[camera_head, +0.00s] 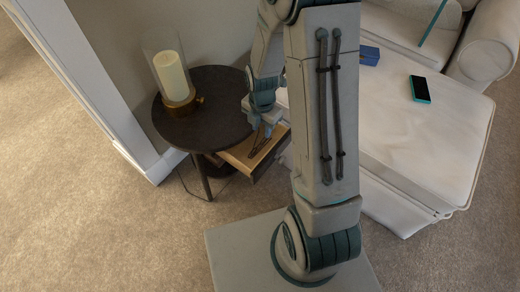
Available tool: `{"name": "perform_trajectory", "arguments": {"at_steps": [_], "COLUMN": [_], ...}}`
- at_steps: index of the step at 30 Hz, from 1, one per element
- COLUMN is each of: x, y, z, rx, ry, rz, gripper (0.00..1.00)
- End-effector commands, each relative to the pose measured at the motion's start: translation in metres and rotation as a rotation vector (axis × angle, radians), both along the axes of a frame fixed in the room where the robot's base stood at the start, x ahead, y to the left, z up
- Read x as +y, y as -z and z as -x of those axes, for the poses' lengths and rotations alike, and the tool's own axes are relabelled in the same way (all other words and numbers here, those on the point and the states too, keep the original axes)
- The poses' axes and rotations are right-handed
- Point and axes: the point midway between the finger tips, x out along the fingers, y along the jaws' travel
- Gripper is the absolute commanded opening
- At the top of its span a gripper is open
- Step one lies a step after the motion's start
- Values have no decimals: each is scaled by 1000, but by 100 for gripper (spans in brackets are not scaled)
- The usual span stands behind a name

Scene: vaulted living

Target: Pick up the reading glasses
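My gripper (260,126) points down over an open wooden drawer (239,159) under the round dark side table. It is small in the view, and I cannot tell whether its fingers are apart or closed. A thin dark shape (259,146), perhaps the reading glasses, shows in the drawer just below my fingertips. I cannot tell whether the fingers touch it. My own arm column hides the area to the right of the drawer.
The round side table (208,126) carries a candle (171,75) in a glass cylinder with a brass base. A white wall edge (98,88) stands at left. A pale sofa (430,135) at right holds a phone (420,89) and a blue box (369,55). Carpet (60,200) is clear at front left.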

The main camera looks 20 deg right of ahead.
Motion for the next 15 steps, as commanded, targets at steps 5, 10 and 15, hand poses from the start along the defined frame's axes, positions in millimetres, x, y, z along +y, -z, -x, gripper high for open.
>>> {"name": "perform_trajectory", "arguments": {"at_steps": [5,10,15], "x": [0,0,2], "y": [36,48,69], "z": [1,0,0], "rx": [2,1,3], "ry": [0,1,1], "rz": [0,1,1], "gripper": [33,33,33]}}
